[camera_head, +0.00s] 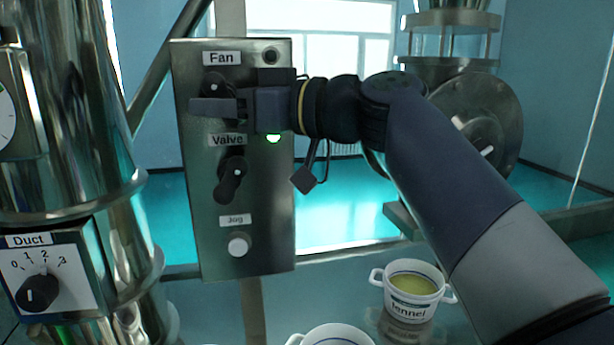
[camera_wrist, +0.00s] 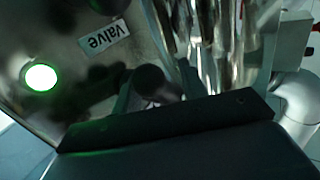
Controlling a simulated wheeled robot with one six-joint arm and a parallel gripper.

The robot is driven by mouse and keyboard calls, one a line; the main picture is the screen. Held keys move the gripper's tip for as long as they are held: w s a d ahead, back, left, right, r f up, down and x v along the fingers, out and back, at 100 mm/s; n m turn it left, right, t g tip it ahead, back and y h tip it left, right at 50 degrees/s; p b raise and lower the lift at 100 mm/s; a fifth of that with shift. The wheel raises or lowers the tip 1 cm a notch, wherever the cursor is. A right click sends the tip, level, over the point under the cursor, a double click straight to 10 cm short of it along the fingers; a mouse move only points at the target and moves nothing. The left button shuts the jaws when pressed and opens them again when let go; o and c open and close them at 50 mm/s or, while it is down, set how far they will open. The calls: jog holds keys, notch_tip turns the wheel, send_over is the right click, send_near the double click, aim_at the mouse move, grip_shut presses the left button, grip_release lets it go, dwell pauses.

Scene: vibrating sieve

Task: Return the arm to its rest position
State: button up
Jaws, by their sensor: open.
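My gripper (camera_head: 215,106) is in front of the steel control panel (camera_head: 262,215), at the height of the Fan knob (camera_head: 216,84). It is open, and its fingers partly cover that knob, so I cannot tell whether they touch it. My arm reaches in from the lower right. The Valve knob (camera_head: 231,180) is just below the gripper. In the wrist view, the Valve label (camera_wrist: 104,37) and a green lamp (camera_wrist: 41,77) show close by, with a dark knob (camera_wrist: 152,84) just beyond my gripper's dark edge.
A white Jog button (camera_head: 238,246) is low on the panel. A Duct dial (camera_head: 38,292) sits on the left beside shiny steel cylinders (camera_head: 75,110). A white pot labelled fennel (camera_head: 412,298) and another white pot (camera_head: 330,337) stand below my arm. A round metal housing (camera_head: 490,115) is behind it.

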jog(key=shift+a+m+t+y+b, duration=0.15)
jog(key=shift+m+t+y+b, duration=0.25)
jog(key=shift+m+t+y, duration=1.15)
jog(key=b+v, duration=0.4)
jog(key=v, duration=0.5)
jog(key=shift+d+f+y, duration=0.25)
jog(key=shift+d+y, duration=0.05)
jog(key=shift+y, duration=0.05)
jog(key=shift+m, duration=0.35)
